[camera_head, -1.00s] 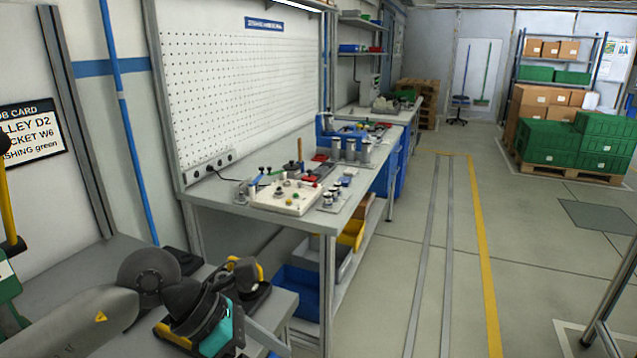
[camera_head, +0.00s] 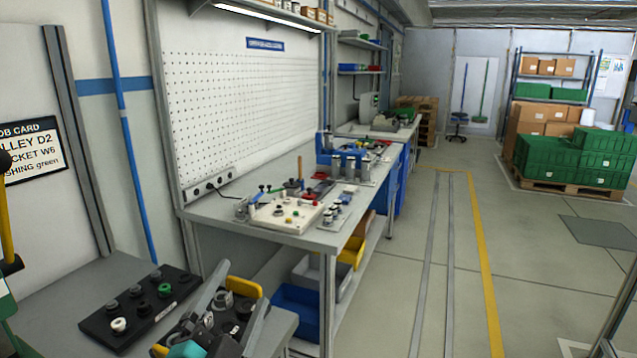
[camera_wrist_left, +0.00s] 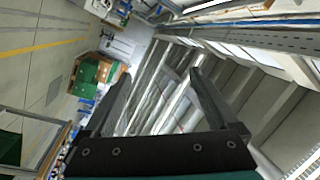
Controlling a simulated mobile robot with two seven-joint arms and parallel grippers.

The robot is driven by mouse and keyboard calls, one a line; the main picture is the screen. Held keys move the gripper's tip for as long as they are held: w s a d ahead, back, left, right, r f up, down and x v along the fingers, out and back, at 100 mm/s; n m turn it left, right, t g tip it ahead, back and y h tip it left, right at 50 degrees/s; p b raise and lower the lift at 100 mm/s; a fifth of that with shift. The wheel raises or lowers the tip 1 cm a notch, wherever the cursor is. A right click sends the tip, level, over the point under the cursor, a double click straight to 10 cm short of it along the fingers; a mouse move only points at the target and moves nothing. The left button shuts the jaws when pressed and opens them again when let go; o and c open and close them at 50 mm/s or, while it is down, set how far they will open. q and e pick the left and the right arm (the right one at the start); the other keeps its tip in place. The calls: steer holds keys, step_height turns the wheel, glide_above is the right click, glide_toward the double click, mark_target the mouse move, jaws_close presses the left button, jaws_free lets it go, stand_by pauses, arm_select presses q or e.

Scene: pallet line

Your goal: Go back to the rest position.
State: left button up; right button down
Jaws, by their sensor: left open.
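My left gripper (camera_head: 243,285) is at the bottom of the head view, pointing up and away. Its two grey fingers are spread apart with nothing between them. The left wrist view also shows the fingers (camera_wrist_left: 163,75) wide apart and empty, with only the distant room beyond. A teal part of the gripper shows at the lower edge of the head view. My right gripper is in neither view.
A black tray (camera_head: 115,328) with several bushings, one white and one green, lies on the near table. A yellow-and-black fixture (camera_head: 247,288) is partly hidden behind the gripper. A workbench (camera_head: 300,240) stands beyond. Open floor is at right.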

arm_select(q)
steer(key=s+a+f+n+g+y, duration=0.2)
steer(key=s+a+f+n+g, duration=0.15)
steer(key=f, duration=0.45)
steer(key=s+a+f+n+g+y, duration=0.25)
steer(key=s+f+n+g, duration=0.25)
steer(key=f, duration=0.4)
steer(key=s+d+f+n+g+h, duration=0.1)
steer(key=s+f+g, duration=0.3)
steer(key=s, duration=0.3)
steer(key=s+f+n+g, duration=0.2)
steer(key=s+f+g, duration=0.25)
steer(key=s, duration=0.35)
step_height(320, 180, down, 22)
steer(key=s, duration=0.2)
steer(key=s+a+f+g, duration=0.1)
steer(key=s+a+f, duration=0.1)
steer(key=s+f, duration=1.1)
steer(key=shift+s+a+m, duration=0.15)
steer(key=shift+s+m, duration=0.3)
steer(key=shift+s, duration=0.25)
